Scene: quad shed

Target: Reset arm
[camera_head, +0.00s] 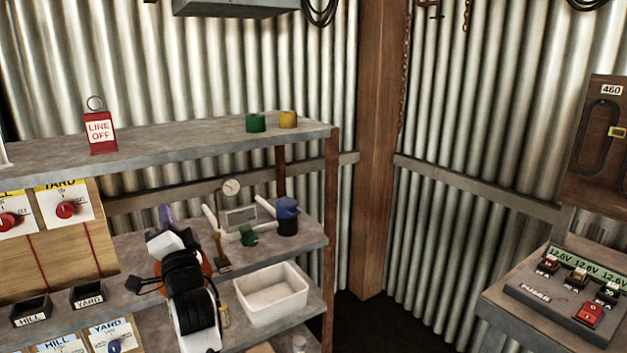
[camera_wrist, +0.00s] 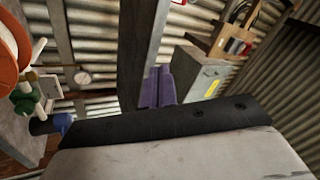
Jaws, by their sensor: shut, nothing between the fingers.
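My arm (camera_head: 190,297) rises in front of the left shelf unit in the head view, its black and white links folded close together. My gripper (camera_head: 166,216) shows as a small purple tip at the top of the arm, in front of the shelves. In the wrist view the purple fingers (camera_wrist: 157,88) are together, with nothing seen between them. The lower part of the gripper is hidden behind a dark bar and a pale surface in that view.
The shelf unit (camera_head: 225,139) carries a red LINE OFF tag (camera_head: 100,133), green (camera_head: 256,123) and yellow (camera_head: 288,119) pieces, and a white bin (camera_head: 271,293). An orange disc (camera_wrist: 10,60) is left in the wrist view. A fuse panel (camera_head: 550,297) stands right; dark floor lies between.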

